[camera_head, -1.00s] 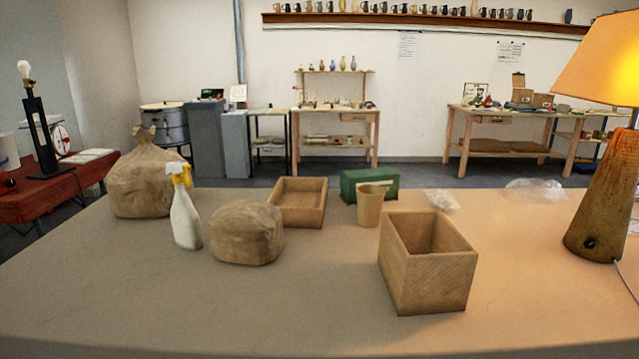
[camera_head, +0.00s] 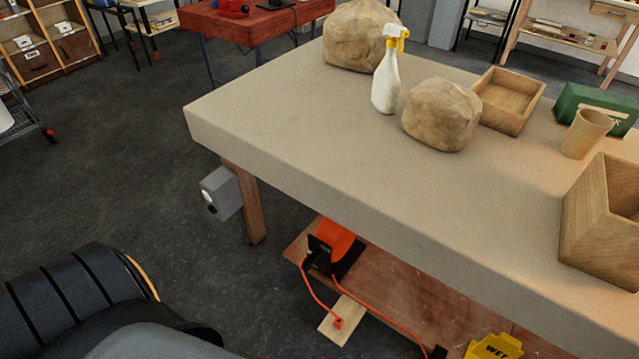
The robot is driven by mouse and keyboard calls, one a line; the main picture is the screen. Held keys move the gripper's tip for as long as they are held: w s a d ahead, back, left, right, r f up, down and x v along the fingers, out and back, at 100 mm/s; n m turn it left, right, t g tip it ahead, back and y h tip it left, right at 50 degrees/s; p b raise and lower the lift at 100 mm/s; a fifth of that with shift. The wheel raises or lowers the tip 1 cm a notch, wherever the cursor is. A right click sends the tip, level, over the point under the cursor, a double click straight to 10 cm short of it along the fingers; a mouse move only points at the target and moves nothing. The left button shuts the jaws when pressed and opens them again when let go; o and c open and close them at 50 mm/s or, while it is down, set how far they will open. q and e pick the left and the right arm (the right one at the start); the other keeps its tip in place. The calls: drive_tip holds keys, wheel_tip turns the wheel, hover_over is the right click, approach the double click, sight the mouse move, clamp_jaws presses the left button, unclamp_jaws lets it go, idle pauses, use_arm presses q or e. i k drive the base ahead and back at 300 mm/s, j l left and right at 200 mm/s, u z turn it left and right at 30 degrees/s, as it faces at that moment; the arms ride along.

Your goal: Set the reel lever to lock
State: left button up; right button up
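An orange cord reel (camera_head: 336,243) with a black frame sits on the low wooden shelf under the table, near the table's left leg. An orange cord runs from it, with an orange plug end (camera_head: 338,323) on a small pale board (camera_head: 342,318). The reel's lever is too small to make out, so its setting cannot be told. Neither of my grippers is in view.
The beige table (camera_head: 300,140) overhangs the reel. A grey box (camera_head: 221,193) is at the table leg (camera_head: 245,205). The dark floor (camera_head: 120,180) at left is clear.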

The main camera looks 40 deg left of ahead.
sight(314, 257)
drive_tip(key=j+u, duration=0.35)
drive_tip(key=u, duration=0.15)
drive_tip(key=i+j+u, duration=0.15)
drive_tip(key=u, duration=0.3)
drive_tip(key=k+j, duration=0.3)
drive_tip(key=i+j+z, duration=0.4)
drive_tip(key=j, duration=0.2)
drive_tip(key=l+z, duration=0.1)
drive_tip(key=z, duration=0.35)
drive_tip(key=l+z, duration=0.1)
drive_tip(key=z, duration=0.4)
drive_tip(key=l+z, duration=0.1)
drive_tip(key=z, duration=0.8)
drive_tip(key=i+l+z, duration=0.1)
drive_tip(key=z, duration=0.35)
drive_tip(key=k+j+z, duration=0.45)
drive_tip(key=k, duration=0.25)
drive_tip(key=k+j, duration=0.15)
drive_tip(key=k, duration=0.3)
drive_tip(key=k+j, duration=0.15)
drive_tip(key=k, duration=0.3)
drive_tip(key=k+j, duration=0.15)
drive_tip(key=k, duration=0.35)
